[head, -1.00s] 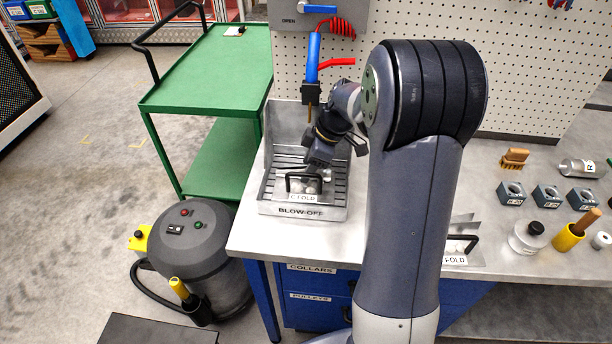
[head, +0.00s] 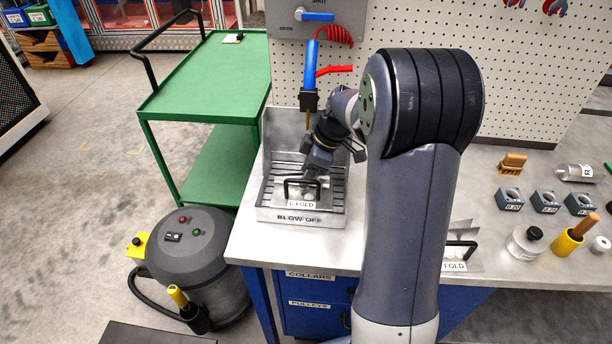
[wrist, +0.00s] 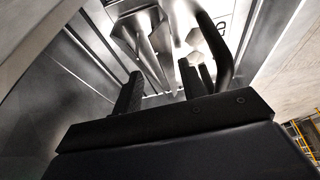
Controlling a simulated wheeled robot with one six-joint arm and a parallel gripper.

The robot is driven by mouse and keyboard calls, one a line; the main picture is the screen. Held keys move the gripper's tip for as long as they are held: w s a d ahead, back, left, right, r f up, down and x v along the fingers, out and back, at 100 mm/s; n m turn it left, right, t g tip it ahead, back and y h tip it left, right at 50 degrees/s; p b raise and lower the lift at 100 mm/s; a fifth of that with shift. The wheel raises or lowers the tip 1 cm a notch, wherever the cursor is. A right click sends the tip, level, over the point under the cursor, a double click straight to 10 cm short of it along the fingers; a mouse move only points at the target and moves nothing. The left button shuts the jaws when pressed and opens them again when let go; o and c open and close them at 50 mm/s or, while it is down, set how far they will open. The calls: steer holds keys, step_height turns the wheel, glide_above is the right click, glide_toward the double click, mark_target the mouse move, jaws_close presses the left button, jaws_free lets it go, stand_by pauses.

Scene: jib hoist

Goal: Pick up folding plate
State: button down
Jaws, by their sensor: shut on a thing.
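A metal folding plate with a black handle and a FOLD label (head: 300,204) is in the slatted BLOW-OFF tray (head: 300,219). My gripper (head: 312,172) is down at this plate, at its black handle, and shut on it. In the wrist view the black fingers (wrist: 165,88) reach toward the bright metal of the plate (wrist: 138,36), with the black handle (wrist: 222,55) beside them. I cannot tell whether the plate touches the tray floor.
A blue air gun (head: 311,75) hangs above the tray in front of the pegboard (head: 410,30). A green cart (head: 205,80) and a grey vacuum (head: 195,255) stand left of the bench.

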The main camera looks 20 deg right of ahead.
step_height(320, 180, up, 18)
steer(key=f, duration=0.1)
steer(key=f+p, duration=0.2)
steer(key=f, duration=0.1)
steer(key=w+f+p, duration=0.1)
steer(key=f+p, duration=0.1)
steer(key=f, duration=0.1)
steer(key=f+p, duration=0.3)
steer(key=f, duration=0.1)
steer(key=shift+w+d, duration=0.2)
steer(key=shift+d, duration=0.15)
steer(key=shift+s+f, duration=0.1)
steer(key=shift+f, duration=0.25)
steer(key=shift+f+b, duration=0.85)
steer(key=shift+f, duration=0.8)
steer(key=shift+f+b, duration=1.5)
steer(key=c, duration=0.8)
jaws_free()
steer(key=shift+o, duration=0.2)
